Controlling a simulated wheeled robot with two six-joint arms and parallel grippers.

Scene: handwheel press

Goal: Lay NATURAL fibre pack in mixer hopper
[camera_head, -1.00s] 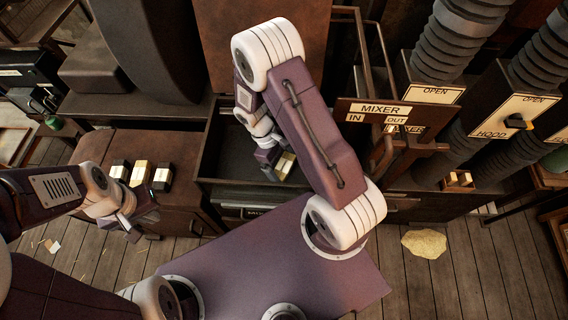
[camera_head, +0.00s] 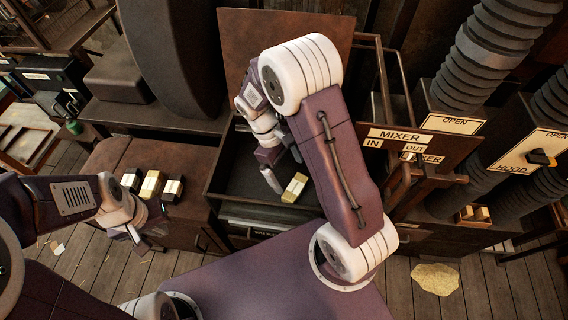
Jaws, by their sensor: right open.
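A pale yellow pack with a light label (camera_head: 294,188) lies on the floor of the open mixer hopper (camera_head: 212,192), near its front right part. The label is too small to read. My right gripper (camera_head: 271,172) is open and empty inside the hopper, just left of the pack and apart from it. My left gripper (camera_head: 140,240) hangs low at the left, in front of the brown cabinet; its fingers are too small to tell.
Several similar packs (camera_head: 151,184) stand on the brown cabinet top (camera_head: 110,158) left of the hopper. A mixer sign (camera_head: 400,138) with IN and OUT stands right of the hopper. A yellowish heap (camera_head: 435,279) lies on the floor at right.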

